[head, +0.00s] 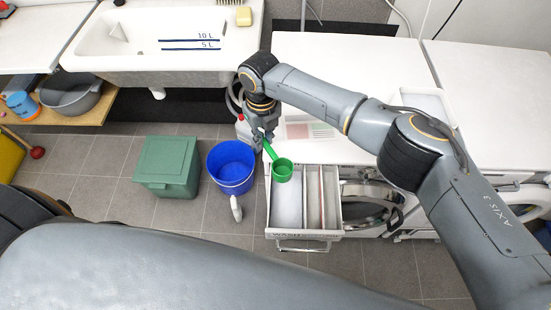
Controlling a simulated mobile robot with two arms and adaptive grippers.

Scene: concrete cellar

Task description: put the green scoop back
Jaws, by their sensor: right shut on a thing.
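The green scoop (283,170) has a round cup and a straight handle. My right gripper (262,139) is shut on the end of its handle. The cup hangs over the back part of an open drawer (304,233) that juts from a white front-loading machine. The drawer has a wide left compartment and narrower ones to the right. Whether the cup touches the drawer, and what the cup holds, I cannot tell. My left gripper is not in view.
A blue bucket (231,166), a green lidded box (168,165) and a white bottle (236,208) stand on the tiled floor left of the drawer. A round machine door (372,207) is right of it. A white sink (160,45) is at the back.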

